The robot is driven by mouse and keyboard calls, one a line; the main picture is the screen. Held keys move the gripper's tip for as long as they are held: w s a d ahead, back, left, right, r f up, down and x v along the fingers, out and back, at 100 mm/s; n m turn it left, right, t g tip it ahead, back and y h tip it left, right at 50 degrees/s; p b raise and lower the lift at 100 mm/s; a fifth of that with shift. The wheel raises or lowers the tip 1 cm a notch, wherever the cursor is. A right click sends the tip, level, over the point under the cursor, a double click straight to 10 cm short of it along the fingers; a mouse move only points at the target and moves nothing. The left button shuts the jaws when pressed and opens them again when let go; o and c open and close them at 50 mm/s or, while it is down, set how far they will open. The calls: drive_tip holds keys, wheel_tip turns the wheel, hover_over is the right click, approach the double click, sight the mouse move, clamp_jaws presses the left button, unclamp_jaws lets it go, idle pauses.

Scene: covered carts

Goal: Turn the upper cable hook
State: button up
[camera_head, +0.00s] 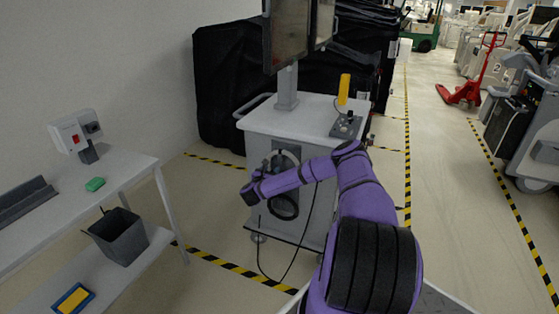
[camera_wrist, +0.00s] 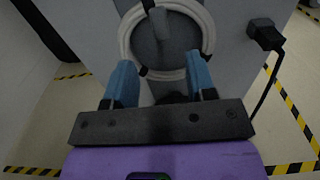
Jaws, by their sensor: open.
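The grey cart (camera_head: 262,120) has a white cable coil (camera_wrist: 125,42) on its front panel, hung around a grey hook piece (camera_wrist: 160,25) with a dark tip. The coil also shows in the head view (camera_head: 291,152), partly hidden by my arm. I take this grey piece as the upper cable hook. A black coil (camera_head: 284,208) hangs lower on the cart. My gripper (camera_wrist: 160,63) is open and empty, its two blue fingers pointing toward the panel. The fingers lie left and right of the hook's lower part; I cannot tell whether they touch anything.
A black plug (camera_wrist: 265,34) with a cord sticks out right of the coil. A joystick box (camera_head: 346,126) and a monitor (camera_head: 290,35) are on the cart. A white table (camera_head: 120,170) stands at left, with a bin (camera_head: 118,237) on its lower shelf.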

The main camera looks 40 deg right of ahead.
sight(280, 159)
drive_tip(key=x, duration=1)
drive_tip(key=shift+w+d, duration=0.1)
drive_tip(key=shift+d, duration=0.05)
drive_tip(key=shift+c, duration=0.5)
drive_tip(key=c, duration=0.8)
